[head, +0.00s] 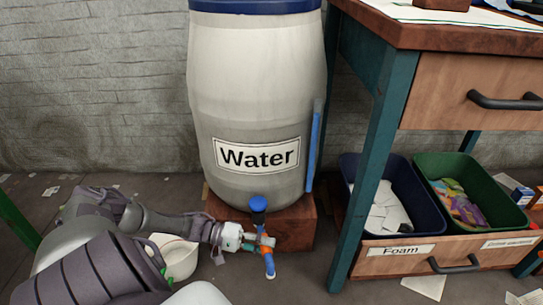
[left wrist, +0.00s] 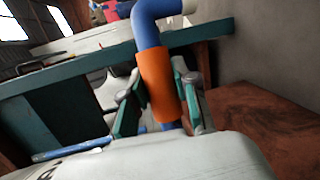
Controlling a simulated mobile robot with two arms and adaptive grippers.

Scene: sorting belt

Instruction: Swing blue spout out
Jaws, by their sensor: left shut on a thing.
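The blue spout (head: 269,266) hangs below a round blue knob (head: 258,203) at the foot of the water barrel (head: 232,105). My left gripper (head: 258,241) reaches in from the left and is shut on the spout. In the left wrist view the spout (left wrist: 148,30) has a bend and wears an orange sleeve (left wrist: 158,85). The two green-padded fingers of the gripper (left wrist: 161,103) stand on either side of this sleeve. The fingers hide part of the spout in the head view. My right gripper is not in view.
The barrel stands on a brown block (head: 295,228). A white bowl (head: 178,257) sits on the floor behind my left arm. A workbench with a teal leg (head: 362,190) stands at right, with a blue bin (head: 352,172) and green bin (head: 430,165) below.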

